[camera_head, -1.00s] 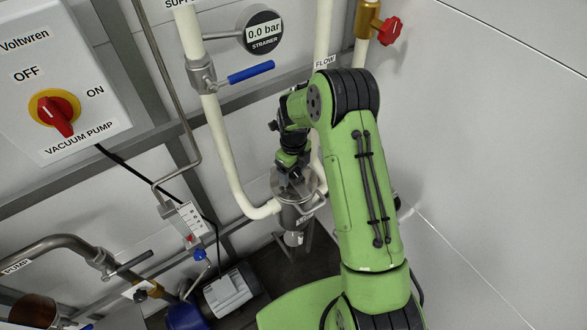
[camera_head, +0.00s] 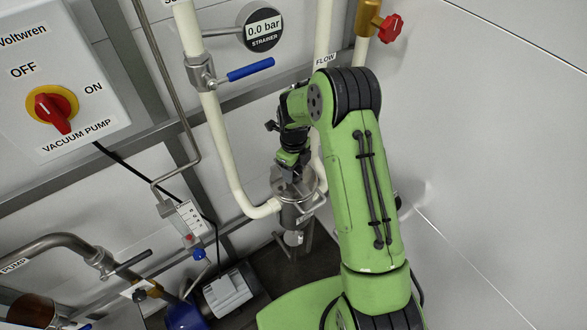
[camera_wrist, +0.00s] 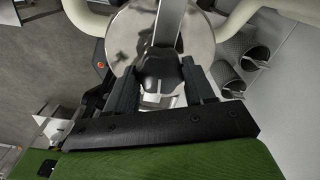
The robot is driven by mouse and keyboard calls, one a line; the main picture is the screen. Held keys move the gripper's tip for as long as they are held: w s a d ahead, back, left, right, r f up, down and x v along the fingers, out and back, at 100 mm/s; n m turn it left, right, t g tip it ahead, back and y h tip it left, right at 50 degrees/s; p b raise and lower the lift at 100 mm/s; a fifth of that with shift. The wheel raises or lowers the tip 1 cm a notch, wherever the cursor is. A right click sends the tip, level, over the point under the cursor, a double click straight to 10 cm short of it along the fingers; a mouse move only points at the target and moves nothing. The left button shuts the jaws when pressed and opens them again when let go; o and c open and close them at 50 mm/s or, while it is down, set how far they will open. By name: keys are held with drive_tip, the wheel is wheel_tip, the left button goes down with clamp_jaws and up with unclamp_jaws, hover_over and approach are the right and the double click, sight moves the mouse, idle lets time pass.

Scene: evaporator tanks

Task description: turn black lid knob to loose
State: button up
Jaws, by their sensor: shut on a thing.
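The black lid knob (camera_wrist: 160,68) sits over a metal bar on the round steel lid (camera_wrist: 128,35) in the wrist view. My gripper (camera_wrist: 163,82) has one finger on each side of the knob and is shut on it. In the head view my gripper (camera_head: 290,162) points down onto the top of the steel strainer vessel (camera_head: 293,215), at the end of my green arm. The knob is hidden there behind the gripper, and its turn position cannot be read.
Mesh cylinders (camera_wrist: 240,48) lie right of the lid. The right wall is bare.

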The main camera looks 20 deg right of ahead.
drive_tip(key=n+b, duration=0.2)
drive_tip(key=n, duration=0.2)
drive_tip(key=shift+f, duration=0.1)
drive_tip(key=n+b, duration=0.1)
drive_tip(key=n, duration=0.3)
drive_tip(key=shift+n, duration=0.4)
drive_tip(key=n+b, duration=0.1)
drive_tip(key=n, duration=0.2)
drive_tip(key=shift+w+n, duration=0.1)
drive_tip(key=shift+n, duration=0.3)
drive_tip(key=n+b, duration=0.1)
drive_tip(key=n, duration=0.8)
drive_tip(key=n+b, duration=0.1)
drive_tip(key=n, duration=0.3)
drive_tip(key=shift+n, duration=0.3)
drive_tip(key=n, duration=0.4)
drive_tip(key=shift+n+b, duration=0.3)
drive_tip(key=shift+n, duration=1.8)
drive_tip(key=shift+a+r, duration=0.1)
drive_tip(key=shift+r, duration=0.1)
